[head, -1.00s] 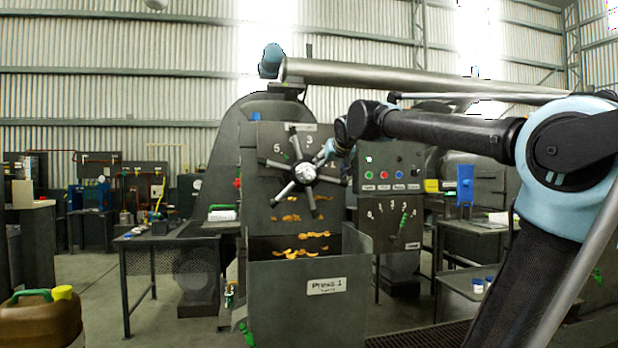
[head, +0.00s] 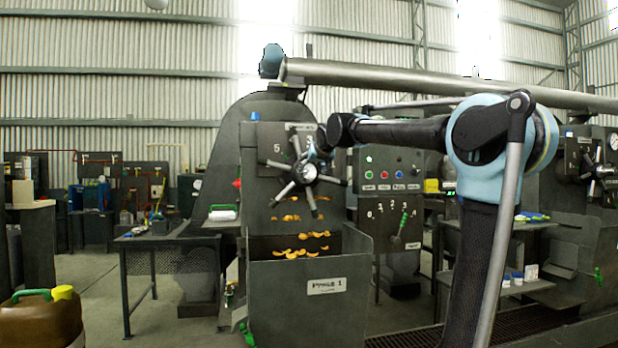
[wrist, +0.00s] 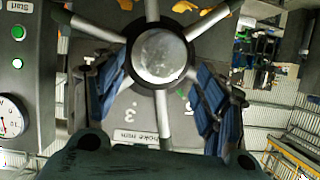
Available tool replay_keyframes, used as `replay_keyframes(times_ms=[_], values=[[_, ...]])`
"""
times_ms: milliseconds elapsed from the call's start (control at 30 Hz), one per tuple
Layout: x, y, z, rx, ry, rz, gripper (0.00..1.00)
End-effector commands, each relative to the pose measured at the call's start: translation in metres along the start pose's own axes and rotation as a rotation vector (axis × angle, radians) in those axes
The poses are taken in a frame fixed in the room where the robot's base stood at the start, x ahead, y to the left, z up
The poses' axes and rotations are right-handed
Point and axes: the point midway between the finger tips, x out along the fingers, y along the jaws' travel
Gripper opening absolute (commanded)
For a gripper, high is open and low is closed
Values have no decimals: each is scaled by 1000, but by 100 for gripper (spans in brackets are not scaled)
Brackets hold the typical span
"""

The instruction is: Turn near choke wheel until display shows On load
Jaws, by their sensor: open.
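The near choke wheel (head: 305,172), a spoked handwheel with a shiny hub, is on the front of the press marked Press 1. It also fills the upper middle of the wrist view (wrist: 161,55). My gripper (wrist: 160,96) is open, its blue-padded fingers on either side of the spoke that points down in the wrist view. Whether a pad touches a spoke I cannot tell. In the head view my gripper (head: 318,152) is at the wheel's upper right, partly hidden. Dial numbers, including 5 and 3, show behind the wheel. I cannot make out any display text.
A control panel (head: 390,175) with coloured buttons stands right of the wheel. A bin (head: 308,312) labelled Press 1 is below. A second wheel (head: 592,170) is on the machine at far right. A side table (head: 165,240) stands left; open floor lies before it.

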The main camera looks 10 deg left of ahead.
Motion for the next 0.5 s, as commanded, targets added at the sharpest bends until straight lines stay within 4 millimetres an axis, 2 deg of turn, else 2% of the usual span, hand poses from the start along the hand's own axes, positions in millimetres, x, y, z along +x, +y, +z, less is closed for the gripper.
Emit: replay_keyframes(times_ms=[300,500], values=[[48,0,0,0,0,1,66],[65,0,0,0,0,0,66]])
